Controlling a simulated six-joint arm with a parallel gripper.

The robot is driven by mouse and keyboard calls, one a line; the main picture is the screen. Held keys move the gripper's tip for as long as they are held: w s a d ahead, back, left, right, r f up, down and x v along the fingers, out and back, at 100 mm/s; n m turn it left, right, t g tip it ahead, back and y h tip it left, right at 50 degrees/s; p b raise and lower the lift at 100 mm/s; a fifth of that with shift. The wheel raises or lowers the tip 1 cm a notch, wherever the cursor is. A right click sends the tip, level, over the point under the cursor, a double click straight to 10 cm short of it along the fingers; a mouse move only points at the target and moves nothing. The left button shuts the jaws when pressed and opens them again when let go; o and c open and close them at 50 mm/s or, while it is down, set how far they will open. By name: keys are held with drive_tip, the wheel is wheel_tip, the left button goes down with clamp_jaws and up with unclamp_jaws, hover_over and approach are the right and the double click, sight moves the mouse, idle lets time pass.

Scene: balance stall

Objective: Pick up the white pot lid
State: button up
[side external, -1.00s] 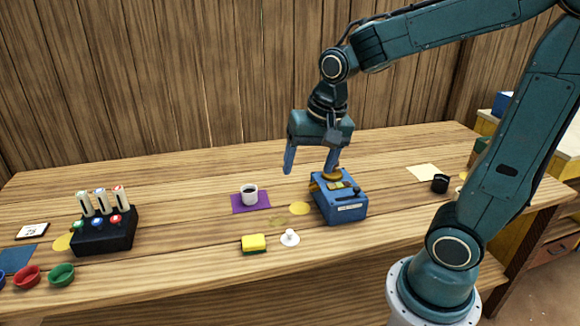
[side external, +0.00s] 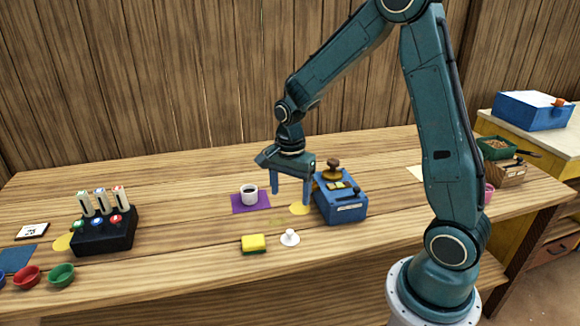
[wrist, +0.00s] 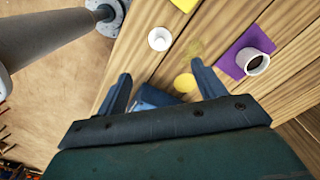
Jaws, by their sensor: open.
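The white pot lid (side external: 290,238) lies on the wooden table near its front edge, with its small knob upright. It also shows in the wrist view (wrist: 160,39), beyond the fingertips. My gripper (side external: 291,203) is open and empty, pointing down above the table, behind and above the lid and beside the blue box. In the wrist view its two fingers (wrist: 161,70) are spread wide. The gripper does not touch the lid.
A yellow sponge (side external: 253,243) lies just left of the lid. A blue box (side external: 344,209) with a brown knob stands to the right. A cup (side external: 249,195) of dark liquid sits on a purple mat (side external: 238,207). A black rack (side external: 104,235) stands at left.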

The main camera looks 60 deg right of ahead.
hover_over(290, 231)
drive_tip(key=shift+f, duration=4.25)
drive_tip(key=shift+f, duration=0.1)
drive_tip(key=shift+f, duration=2.5)
drive_tip(key=c, duration=1.1)
drive_tip(key=shift+r, duration=0.1)
wheel_tip(290, 231, up, 20)
drive_tip(key=shift+f, duration=0.1)
